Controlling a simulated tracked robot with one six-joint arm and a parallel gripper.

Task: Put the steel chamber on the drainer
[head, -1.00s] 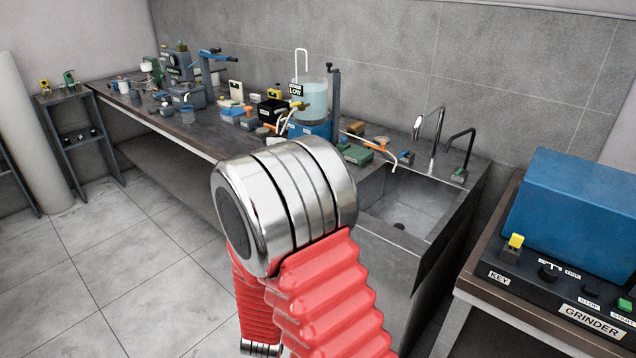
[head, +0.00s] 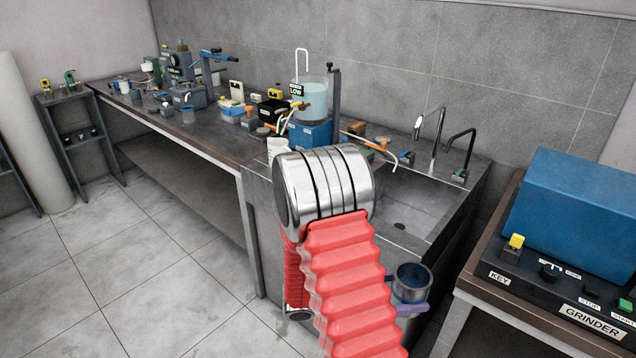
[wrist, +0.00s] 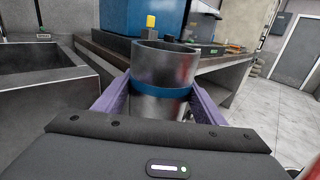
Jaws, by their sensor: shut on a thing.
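The steel chamber (wrist: 163,65) is an open-topped metal cylinder with a blue band around it. My gripper (wrist: 162,98) has its purple fingers shut on the chamber at about band height, one on each side. The chamber stands upright in the fingers. In the head view the chamber (head: 411,279) shows in front of the sink, beside my red-sleeved arm, over the gap toward the grinder bench. My gripper (head: 413,308) shows there only in part. The sink (head: 420,205) is behind it. I cannot clearly make out the drainer; my arm covers part of the sink's left side.
A blue grinder (head: 575,215) stands on the bench at right. Two taps (head: 433,140) rise behind the sink. A white cup (head: 278,150) stands near the sink's left end. The long bench (head: 215,140) is crowded with apparatus. The floor (head: 150,270) at left is clear.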

